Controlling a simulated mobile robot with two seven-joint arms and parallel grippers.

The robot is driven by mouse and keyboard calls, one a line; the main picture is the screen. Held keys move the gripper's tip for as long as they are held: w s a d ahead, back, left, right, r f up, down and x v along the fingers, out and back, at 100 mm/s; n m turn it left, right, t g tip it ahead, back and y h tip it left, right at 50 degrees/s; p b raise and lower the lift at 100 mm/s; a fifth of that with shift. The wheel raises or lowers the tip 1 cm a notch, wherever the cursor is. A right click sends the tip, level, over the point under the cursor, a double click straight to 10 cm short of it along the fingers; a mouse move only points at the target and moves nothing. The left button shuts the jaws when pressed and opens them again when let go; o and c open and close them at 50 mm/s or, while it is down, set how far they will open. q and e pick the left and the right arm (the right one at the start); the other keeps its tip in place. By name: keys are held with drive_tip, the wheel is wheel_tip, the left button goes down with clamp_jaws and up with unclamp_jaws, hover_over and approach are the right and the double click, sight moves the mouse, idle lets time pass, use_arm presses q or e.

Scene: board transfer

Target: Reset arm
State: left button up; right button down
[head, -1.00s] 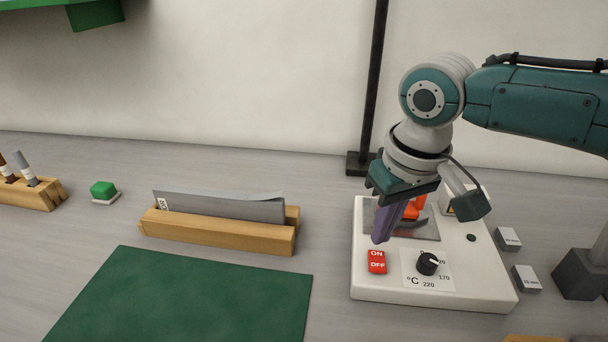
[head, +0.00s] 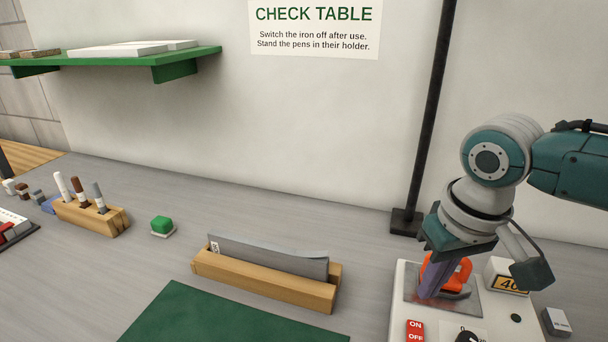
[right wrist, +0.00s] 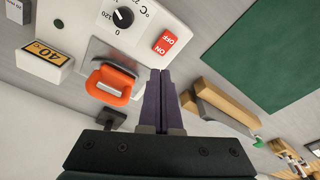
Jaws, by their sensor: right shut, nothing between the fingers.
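My right arm comes in from the right in the head view. Its gripper (head: 432,285) is shut and empty, with purple fingers pointing down over the white iron station. In the right wrist view the two fingers (right wrist: 159,100) lie together with nothing between them. The orange-handled iron (head: 458,274) rests on the station's metal plate just beside the fingers; it also shows in the right wrist view (right wrist: 112,84). I cannot tell whether the fingers touch the plate. The red ON/OFF switch (head: 415,331) is in front of the fingers. My left gripper is not in view.
A wooden rack (head: 262,280) holding a grey sheet stands left of the station. The green mat (head: 220,318) lies in front. A black post (head: 428,130) rises behind.

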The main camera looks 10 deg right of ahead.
drive_tip(key=s+a+f+n+y, duration=0.15)
drive_tip(key=s+a+n, duration=0.25)
drive_tip(key=s+a, duration=0.75)
drive_tip(key=s+d+r+m+t+h, duration=0.1)
drive_tip(key=s+d+r, duration=0.2)
drive_tip(key=s, duration=0.2)
drive_tip(key=s+d+r+m+t, duration=0.1)
drive_tip(key=s+d+r, duration=0.15)
drive_tip(key=s, duration=0.25)
wheel_tip(320, 180, up, 33)
drive_tip(key=p, duration=3.2)
drive_tip(key=shift+w, duration=0.3)
